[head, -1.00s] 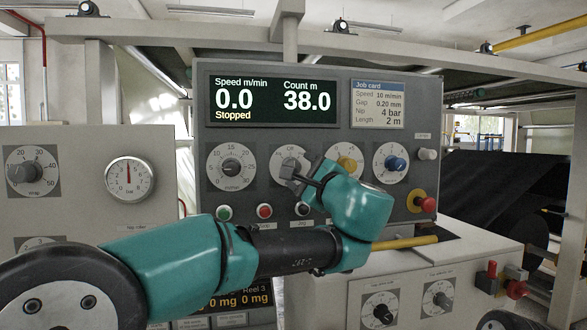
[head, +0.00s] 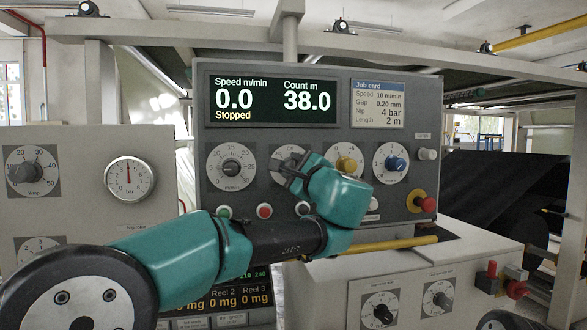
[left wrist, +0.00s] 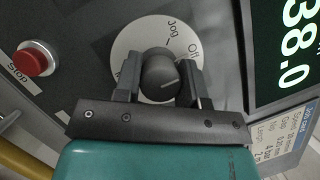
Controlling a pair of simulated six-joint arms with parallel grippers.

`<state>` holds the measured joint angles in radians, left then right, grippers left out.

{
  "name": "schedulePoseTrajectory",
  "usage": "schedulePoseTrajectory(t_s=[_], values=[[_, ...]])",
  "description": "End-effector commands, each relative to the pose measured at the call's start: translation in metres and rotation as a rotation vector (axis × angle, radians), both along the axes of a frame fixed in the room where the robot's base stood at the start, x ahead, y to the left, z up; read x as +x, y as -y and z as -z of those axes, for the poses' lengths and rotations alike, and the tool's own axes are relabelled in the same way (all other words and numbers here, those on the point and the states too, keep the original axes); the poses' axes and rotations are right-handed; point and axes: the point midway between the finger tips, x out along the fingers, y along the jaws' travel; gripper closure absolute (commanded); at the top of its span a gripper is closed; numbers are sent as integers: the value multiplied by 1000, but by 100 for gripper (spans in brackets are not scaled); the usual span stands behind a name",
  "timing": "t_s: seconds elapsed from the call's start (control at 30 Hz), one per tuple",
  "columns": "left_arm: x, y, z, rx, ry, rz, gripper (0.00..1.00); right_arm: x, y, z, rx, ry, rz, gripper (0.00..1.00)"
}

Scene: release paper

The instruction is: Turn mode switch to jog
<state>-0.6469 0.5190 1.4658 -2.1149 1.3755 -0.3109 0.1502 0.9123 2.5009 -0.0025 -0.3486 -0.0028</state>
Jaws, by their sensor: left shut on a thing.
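The mode switch is a dark round knob (left wrist: 165,72) on a white dial (left wrist: 126,42) marked Off and Jog, seen in the left wrist view. A short pale line shows on the knob; I cannot tell for certain which mark it points to. In the head view the dial (head: 277,154) is partly hidden by my left gripper (head: 291,170). My left gripper, also in the left wrist view (left wrist: 165,80), is shut on the knob, one finger on each side. My right gripper is not in view.
The display (head: 270,100) reads 0.0, 38.0 and Stopped. A speed dial (head: 231,167) sits left of the switch, and yellow (head: 348,163) and blue (head: 395,163) knobs sit right. A red stop button (left wrist: 34,60) is close by. A red emergency button (head: 428,204) is lower right.

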Motion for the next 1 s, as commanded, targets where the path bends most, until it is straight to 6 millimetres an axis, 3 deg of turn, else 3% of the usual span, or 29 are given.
schedulePoseTrajectory(t_s=[0.2, 0.57, 1.0], values=[[0, 0, 0, 0, 0, 0, 86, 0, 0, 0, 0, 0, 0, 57], [0, 0, 0, -49, 13, 0, 86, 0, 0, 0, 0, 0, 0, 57], [0, 1, 0, -325, 87, 0, 86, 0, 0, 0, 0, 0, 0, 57]])
